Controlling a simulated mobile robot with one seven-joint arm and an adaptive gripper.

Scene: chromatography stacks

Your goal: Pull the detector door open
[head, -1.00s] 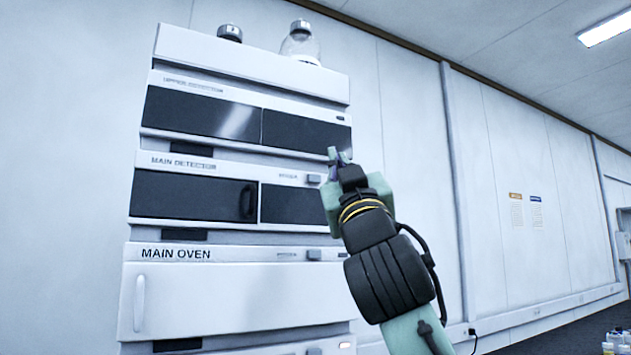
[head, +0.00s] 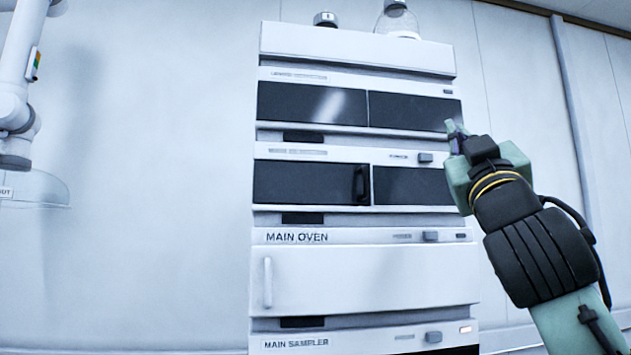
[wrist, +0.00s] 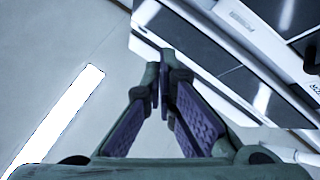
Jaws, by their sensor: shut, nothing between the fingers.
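The main detector (head: 290,152) is the second visible module down in the stack in the head view. Its dark left door panel (head: 305,183) bears a black vertical handle (head: 361,185) near its right edge and looks closed. My gripper (head: 453,128) is raised at the right side of the stack, up and to the right of the handle and apart from it. In the wrist view my gripper's fingertips (wrist: 160,72) meet with nothing between them. The stack lies tilted at the upper right of that view.
Above is another module with dark panels (head: 312,103), topped by bottles (head: 397,20). Below are the main oven (head: 350,278) with a white handle and the main sampler (head: 300,343). A white jointed arm (head: 18,80) hangs at the far left. The wall between is clear.

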